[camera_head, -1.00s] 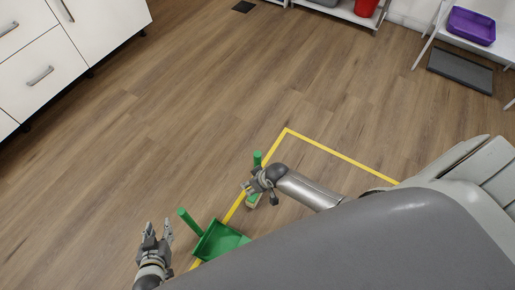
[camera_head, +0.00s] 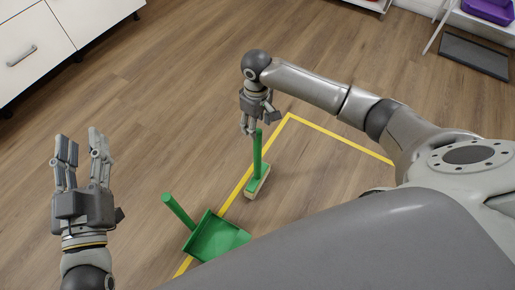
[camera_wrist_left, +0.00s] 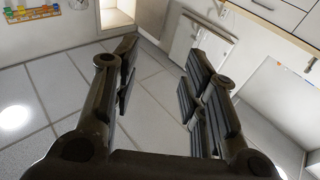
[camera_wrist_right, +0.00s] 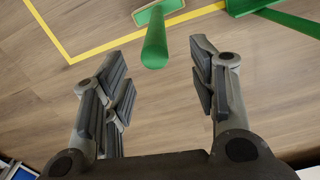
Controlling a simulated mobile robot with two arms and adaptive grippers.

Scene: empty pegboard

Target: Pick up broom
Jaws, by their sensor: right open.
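The broom (camera_head: 257,160) has a green upright handle and a pale brush head resting on the floor by the yellow line. In the right wrist view its handle (camera_wrist_right: 154,45) points toward the camera, beyond and between the fingertips. My right gripper (camera_head: 250,130) is open, pointing down near the top of the handle; in the head view its fingers are close to the handle tip. It also shows in the right wrist view (camera_wrist_right: 162,80), with nothing between its fingers. My left gripper (camera_head: 81,148) is open and empty, raised at the left with fingers pointing up; it also shows in the left wrist view (camera_wrist_left: 160,60).
A green dustpan (camera_head: 214,238) with an upright handle lies on the floor left of the broom. Yellow tape (camera_head: 340,137) marks the floor. White drawers (camera_head: 35,55) stand at upper left. A grey mat (camera_head: 474,55) and purple tray (camera_head: 490,10) are at upper right.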

